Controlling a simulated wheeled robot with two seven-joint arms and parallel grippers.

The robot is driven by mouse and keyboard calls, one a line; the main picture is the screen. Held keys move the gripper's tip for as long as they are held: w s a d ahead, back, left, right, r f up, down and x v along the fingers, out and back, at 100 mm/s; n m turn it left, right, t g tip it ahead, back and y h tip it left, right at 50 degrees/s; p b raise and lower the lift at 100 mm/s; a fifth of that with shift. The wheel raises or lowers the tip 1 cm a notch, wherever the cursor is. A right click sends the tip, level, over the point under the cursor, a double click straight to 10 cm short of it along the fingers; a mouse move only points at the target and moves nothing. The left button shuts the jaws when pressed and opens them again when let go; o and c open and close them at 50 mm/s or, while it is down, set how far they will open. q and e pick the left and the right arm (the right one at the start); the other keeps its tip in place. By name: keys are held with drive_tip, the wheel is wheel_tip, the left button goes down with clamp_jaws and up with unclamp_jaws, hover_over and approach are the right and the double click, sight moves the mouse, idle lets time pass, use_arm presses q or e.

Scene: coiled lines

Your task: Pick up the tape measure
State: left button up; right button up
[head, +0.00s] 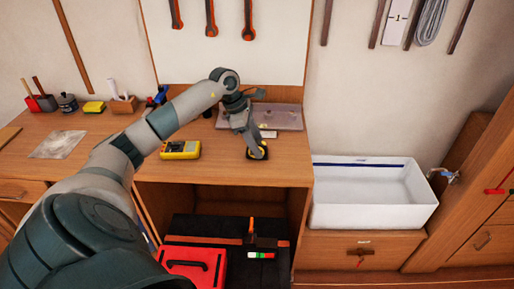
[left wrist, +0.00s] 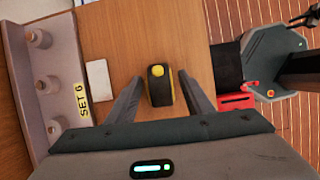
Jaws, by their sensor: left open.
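The tape measure (head: 257,151) is black and yellow and lies on the wooden bench top near its front edge. In the left wrist view the tape measure (left wrist: 160,86) sits between the two fingers of my left gripper (left wrist: 160,90), with a gap showing on each side. My left gripper (head: 254,146) is open and reaches down over it in the head view, hiding part of it.
A yellow multimeter (head: 181,149) lies left of the tape measure. A grey tray marked SET 6 (left wrist: 58,90) and a small white block (left wrist: 97,77) are close by. A red toolbox (head: 192,266) stands below the bench. A white basin (head: 372,190) is at right.

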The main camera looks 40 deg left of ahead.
sight(261, 142)
use_arm(q)
drive_tip(key=shift+c, duration=0.6)
drive_tip(key=c, duration=1.1)
clamp_jaws()
use_arm(e)
drive_tip(key=shift+a, duration=0.1)
use_arm(q)
drive_tip(key=shift+r, duration=0.15)
use_arm(e)
drive_tip(key=shift+w+f, duration=0.1)
